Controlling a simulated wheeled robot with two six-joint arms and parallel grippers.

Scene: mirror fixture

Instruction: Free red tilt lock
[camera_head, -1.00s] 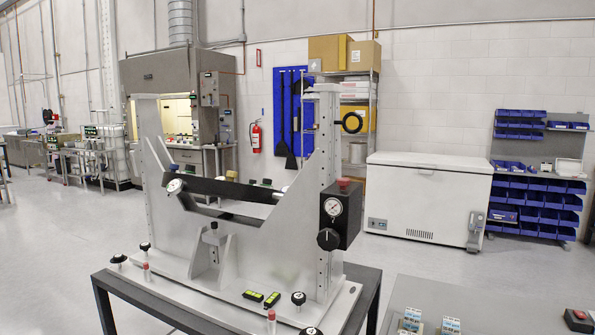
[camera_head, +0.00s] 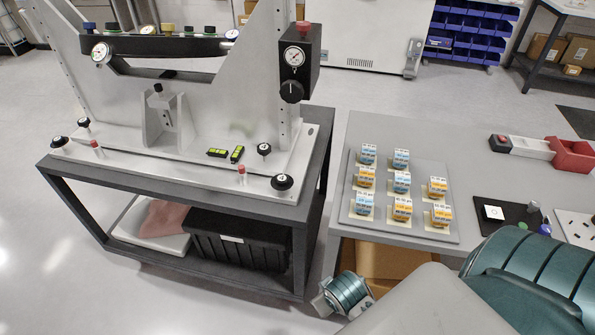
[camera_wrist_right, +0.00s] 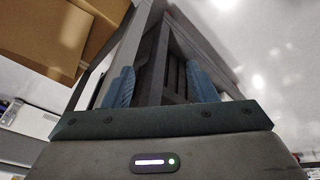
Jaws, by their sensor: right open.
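The mirror fixture (camera_head: 200,100) is a pale metal frame on a dark cart. A red knob (camera_head: 303,28) sits on top of its black gauge box (camera_head: 299,58), at the right upright. Two red-capped pins stand on the base plate, one front left (camera_head: 97,148) and one front right (camera_head: 242,175). I cannot tell which red part is the tilt lock. My right gripper (camera_wrist_right: 160,85) shows two blue fingers spread apart, with nothing held between them. My right arm is at the lower right in the head view, away from the fixture. My left gripper is out of view.
A grey table (camera_head: 400,135) right of the cart holds a tray (camera_head: 420,228) of several blue and orange blocks. A red bin (camera_head: 571,155) stands on its right side. A black crate (camera_head: 235,238) is on the cart's lower shelf. A floor gap separates cart and table.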

